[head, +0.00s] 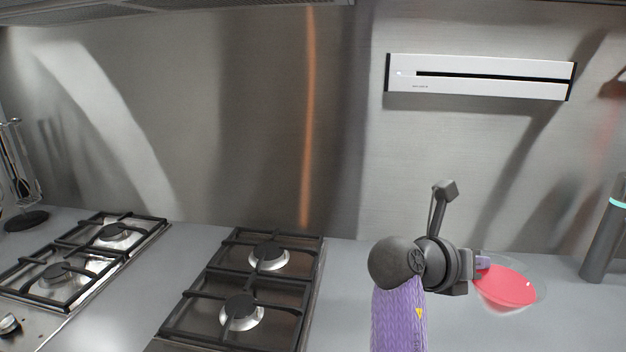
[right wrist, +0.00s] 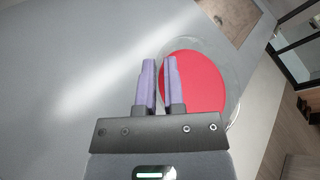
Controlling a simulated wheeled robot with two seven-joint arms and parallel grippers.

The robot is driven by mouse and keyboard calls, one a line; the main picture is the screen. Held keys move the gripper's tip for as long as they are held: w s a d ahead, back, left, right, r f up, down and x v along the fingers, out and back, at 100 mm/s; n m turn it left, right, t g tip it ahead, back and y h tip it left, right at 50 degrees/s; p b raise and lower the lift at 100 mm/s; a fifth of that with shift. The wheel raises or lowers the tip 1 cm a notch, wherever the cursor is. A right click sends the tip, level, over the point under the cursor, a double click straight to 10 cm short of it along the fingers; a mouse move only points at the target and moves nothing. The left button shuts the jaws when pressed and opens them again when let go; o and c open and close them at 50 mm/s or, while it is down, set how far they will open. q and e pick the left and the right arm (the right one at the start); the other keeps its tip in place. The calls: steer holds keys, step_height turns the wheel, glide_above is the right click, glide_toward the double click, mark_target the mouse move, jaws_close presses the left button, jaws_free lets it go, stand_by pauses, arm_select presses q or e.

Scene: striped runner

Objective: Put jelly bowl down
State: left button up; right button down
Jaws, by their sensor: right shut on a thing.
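The jelly bowl (head: 509,287) is a clear glass bowl with red jelly inside, at the right of the head view over the grey counter. My right gripper (head: 482,267) is at the bowl's left rim, shut on it. In the right wrist view the two purple fingers (right wrist: 159,80) are close together with the bowl's near wall between them, and the red jelly (right wrist: 198,82) lies to their right. I cannot tell whether the bowl's base touches the counter. My left gripper is not in view.
The grey counter (head: 350,285) is clear left of the bowl. Gas hobs (head: 245,290) with black grates stand in the middle and left. A dark grey cylinder (head: 604,240) stands right of the bowl. A utensil stand (head: 25,218) is far left. A white unit (head: 480,77) hangs on the steel wall.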

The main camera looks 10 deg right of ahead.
steer(key=s+a+f+n+t+y, duration=0.3)
steer(key=s+a+n+t, duration=0.1)
steer(key=a, duration=0.3)
steer(key=s+a+f+n+t+y, duration=0.3)
steer(key=s+a, duration=0.3)
steer(key=a, duration=0.2)
steer(key=shift+a+n+t+y, duration=0.3)
steer(key=shift+n+t+y, duration=0.15)
steer(key=shift+n, duration=0.45)
steer(key=shift+d, duration=0.1)
